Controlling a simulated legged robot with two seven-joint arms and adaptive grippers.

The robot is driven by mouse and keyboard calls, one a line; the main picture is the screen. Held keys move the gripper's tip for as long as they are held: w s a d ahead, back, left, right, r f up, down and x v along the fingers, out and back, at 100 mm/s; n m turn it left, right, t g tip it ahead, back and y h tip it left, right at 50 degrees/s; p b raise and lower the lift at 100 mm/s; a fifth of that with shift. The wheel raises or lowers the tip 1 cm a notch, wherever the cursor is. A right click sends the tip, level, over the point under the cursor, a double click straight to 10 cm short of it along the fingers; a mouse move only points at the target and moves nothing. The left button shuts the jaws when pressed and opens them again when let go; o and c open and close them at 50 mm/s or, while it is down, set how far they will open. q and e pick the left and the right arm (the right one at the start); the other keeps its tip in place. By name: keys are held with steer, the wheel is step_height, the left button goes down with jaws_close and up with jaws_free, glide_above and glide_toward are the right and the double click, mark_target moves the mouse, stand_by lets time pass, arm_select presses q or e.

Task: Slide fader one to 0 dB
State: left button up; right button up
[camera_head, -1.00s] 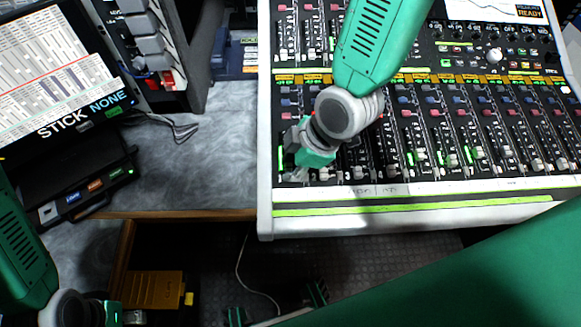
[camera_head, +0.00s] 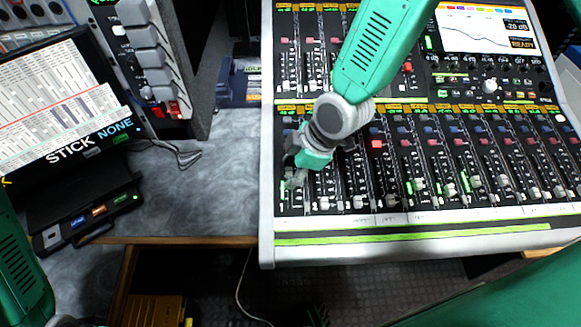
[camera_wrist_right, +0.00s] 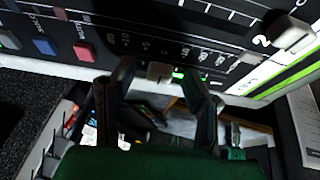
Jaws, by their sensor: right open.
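The mixing console (camera_head: 400,233) fills the right half of the head view. My right gripper (camera_head: 292,178) is over its leftmost channel strip and hides much of it. In the right wrist view, the open right gripper (camera_wrist_right: 158,88) has one finger on each side of a small pale fader cap (camera_wrist_right: 160,70), which looks like fader one. I cannot tell whether the fingers touch it. The cap of fader two (camera_wrist_right: 292,33) sits near its "2" label, closer to the console's front edge. Only my left arm shows at the lower left of the head view; its gripper is out of frame.
More fader caps (camera_head: 418,187) stand in the strips to the right. A screen marked STICK NONE (camera_head: 60,95) and a black box (camera_head: 85,212) stand at the left. The grey desk (camera_head: 215,180) between them and the console is mostly clear, apart from a cable.

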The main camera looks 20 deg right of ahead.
steer(key=v, duration=1.2)
steer(key=shift+w, duration=0.1)
steer(key=shift+f, duration=0.1)
